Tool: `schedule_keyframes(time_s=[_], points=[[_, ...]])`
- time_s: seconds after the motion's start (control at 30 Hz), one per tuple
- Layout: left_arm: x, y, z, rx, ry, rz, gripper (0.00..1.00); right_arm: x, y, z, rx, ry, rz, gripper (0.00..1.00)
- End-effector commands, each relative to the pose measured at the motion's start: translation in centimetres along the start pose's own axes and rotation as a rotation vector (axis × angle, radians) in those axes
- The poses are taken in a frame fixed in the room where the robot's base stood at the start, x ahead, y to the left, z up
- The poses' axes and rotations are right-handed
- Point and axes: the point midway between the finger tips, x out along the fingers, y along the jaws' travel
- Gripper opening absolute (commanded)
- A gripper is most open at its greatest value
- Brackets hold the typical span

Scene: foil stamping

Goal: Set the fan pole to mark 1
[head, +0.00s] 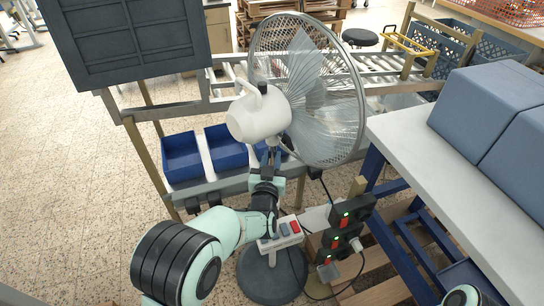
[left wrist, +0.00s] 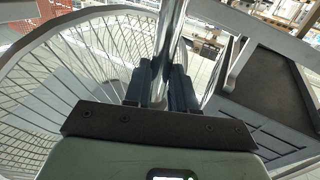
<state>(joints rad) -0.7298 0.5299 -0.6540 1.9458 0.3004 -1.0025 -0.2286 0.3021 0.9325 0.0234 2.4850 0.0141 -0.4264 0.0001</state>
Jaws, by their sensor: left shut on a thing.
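The fan (head: 312,85) stands in the middle of the head view, with a white motor housing (head: 258,115), a round wire cage and a round grey base (head: 272,277). My left gripper (head: 270,158) is shut on the fan pole just below the motor housing. The left wrist view shows the shiny upright pole (left wrist: 168,45) between the two dark fingers (left wrist: 160,85), with the cage (left wrist: 60,80) at left. A control box (head: 281,235) with a red switch sits low on the pole. My arm hides part of the pole. No mark on the pole is readable. My right gripper is not in view.
Blue bins (head: 183,157) sit on a rack behind the fan. A white-topped table (head: 455,165) with blue boxes (head: 490,100) stands at right. Power sockets with green lights (head: 345,222) and cables are close right of the pole. Open floor lies at left.

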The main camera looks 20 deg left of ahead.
Motion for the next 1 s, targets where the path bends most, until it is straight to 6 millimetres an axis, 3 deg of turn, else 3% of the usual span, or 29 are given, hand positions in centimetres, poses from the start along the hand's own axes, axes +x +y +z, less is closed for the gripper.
schedule_keyframes(time_s=[0.03, 0.07, 0.4, 0.43, 0.47, 0.77, 1.0], points=[[-0.1, -0.1, 1.7, 0.002, -0.015, 0.000, 0.00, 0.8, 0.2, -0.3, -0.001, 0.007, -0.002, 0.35], [-0.1, -0.1, 1.9, 0.002, -0.015, 0.000, 0.00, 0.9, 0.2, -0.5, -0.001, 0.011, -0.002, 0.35], [-0.2, 0.0, 2.1, 0.003, -0.021, 0.001, 0.00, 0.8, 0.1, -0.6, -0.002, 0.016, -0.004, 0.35], [-0.2, 0.0, 2.1, 0.003, -0.021, 0.001, 0.35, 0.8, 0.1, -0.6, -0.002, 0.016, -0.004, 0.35], [-0.2, 0.0, 2.1, 0.003, -0.020, 0.001, 0.36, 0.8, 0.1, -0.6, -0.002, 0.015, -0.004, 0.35], [-0.2, 0.0, 1.7, 0.001, -0.010, 0.001, 0.36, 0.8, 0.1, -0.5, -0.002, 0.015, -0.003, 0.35], [-3.0, 0.0, 1.6, 0.000, -0.011, 0.002, 0.36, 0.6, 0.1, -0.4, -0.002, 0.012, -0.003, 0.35]])
